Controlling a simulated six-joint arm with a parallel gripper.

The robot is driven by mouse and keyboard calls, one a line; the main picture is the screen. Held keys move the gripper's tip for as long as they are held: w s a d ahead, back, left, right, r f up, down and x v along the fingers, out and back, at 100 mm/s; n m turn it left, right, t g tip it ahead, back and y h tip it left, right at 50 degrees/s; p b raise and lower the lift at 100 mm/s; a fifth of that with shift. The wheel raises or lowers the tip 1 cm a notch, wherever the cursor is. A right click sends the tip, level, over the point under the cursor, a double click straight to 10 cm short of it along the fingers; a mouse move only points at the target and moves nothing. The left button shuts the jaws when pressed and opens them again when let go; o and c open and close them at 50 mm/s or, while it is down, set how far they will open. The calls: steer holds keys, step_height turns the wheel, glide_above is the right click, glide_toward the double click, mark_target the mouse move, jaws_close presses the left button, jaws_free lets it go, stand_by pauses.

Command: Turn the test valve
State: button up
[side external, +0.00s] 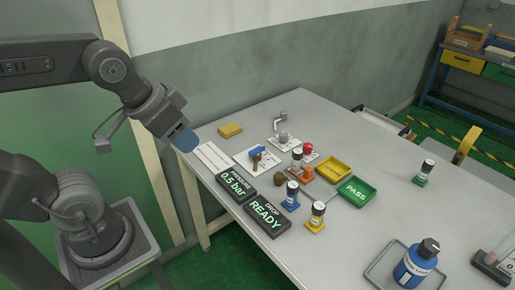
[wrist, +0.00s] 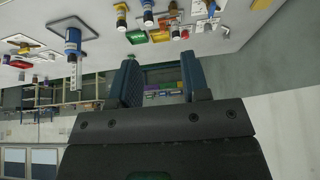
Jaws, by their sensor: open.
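The test valve, with a blue handle (side external: 257,152) over a brass-coloured body, stands on a white plate (side external: 243,160) near the table's left part. My gripper (side external: 184,140) hangs in the air to the left of the valve, beyond the table's left edge, apart from everything. In the wrist view its two blue fingers stand apart with nothing between them (wrist: 159,75). Two dark displays stand in front of the valve: one reads PRESSURE 0.5 bar (side external: 236,183), the other DROP READY (side external: 267,215).
A red knob (side external: 307,148), a metal tap (side external: 281,128) and labelled columns on orange (side external: 300,173), blue (side external: 290,196) and yellow (side external: 316,217) bases crowd near the valve. A yellow tray (side external: 333,168), green PASS tray (side external: 357,191) and blue bottle (side external: 416,262) lie rightward. The right-hand tabletop has free room.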

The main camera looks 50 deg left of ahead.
steer(key=w+a+r+g, duration=0.2)
steer(key=w+a, duration=0.1)
steer(key=w, duration=0.6)
steer(key=g, duration=0.4)
glide_above(257, 148)
step_height(257, 148, down, 18)
steer(key=r, duration=0.1)
step_height(257, 148, down, 14)
steer(key=shift+r, duration=0.2)
jaws_close()
